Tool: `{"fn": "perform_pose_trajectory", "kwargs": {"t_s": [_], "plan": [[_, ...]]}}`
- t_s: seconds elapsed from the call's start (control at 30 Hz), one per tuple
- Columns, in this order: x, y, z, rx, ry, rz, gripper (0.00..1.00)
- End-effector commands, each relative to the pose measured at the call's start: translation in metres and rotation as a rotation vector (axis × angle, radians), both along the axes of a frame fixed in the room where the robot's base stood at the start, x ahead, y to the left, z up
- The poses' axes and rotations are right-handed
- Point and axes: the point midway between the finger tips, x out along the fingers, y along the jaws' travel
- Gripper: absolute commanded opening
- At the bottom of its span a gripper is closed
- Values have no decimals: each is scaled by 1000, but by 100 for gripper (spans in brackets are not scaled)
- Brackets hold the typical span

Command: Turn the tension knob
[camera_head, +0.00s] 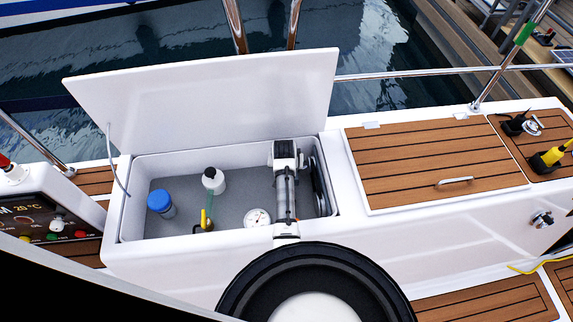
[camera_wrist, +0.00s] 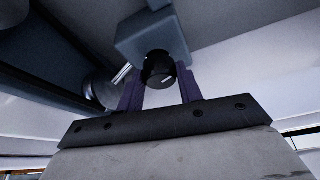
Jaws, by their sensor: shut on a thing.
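The tension knob (camera_wrist: 158,65) is a small black round knob with a white mark on its face. It sits on the front of a blue-grey housing (camera_wrist: 135,38) in the wrist view. My gripper (camera_wrist: 158,80) is shut on the knob, with one purple finger on its left side and one on its right. The fingers cover the knob's side edges. I cannot make out the knob or my gripper's fingers there.
The locker's white lid (camera_head: 205,100) stands open behind it. Inside are a blue-capped jar (camera_head: 161,203), a white-capped bottle (camera_head: 213,180), a yellow-handled valve (camera_head: 205,222) and a gauge (camera_head: 257,217). A round metallic part (camera_wrist: 101,90) lies left of the fingers. A closed teak hatch (camera_head: 430,165) lies right.

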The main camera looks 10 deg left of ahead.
Motion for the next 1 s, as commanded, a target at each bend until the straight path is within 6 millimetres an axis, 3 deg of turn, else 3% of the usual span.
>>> {"fn": "perform_pose_trajectory", "kwargs": {"t_s": [0.03, 0.07, 0.2, 0.63, 0.77, 1.0], "plan": [[1, 0, 1, 1, -3, 0, 13], [1, 0, 1, 1, -3, 0, 40], [0, 0, 0, 1, -2, 1, 57], [-3, -1, 9, 1, -4, 1, 57], [-11, -2, 28, 1, -5, 2, 57], [-31, -6, 77, 1, -5, 1, 57]]}}
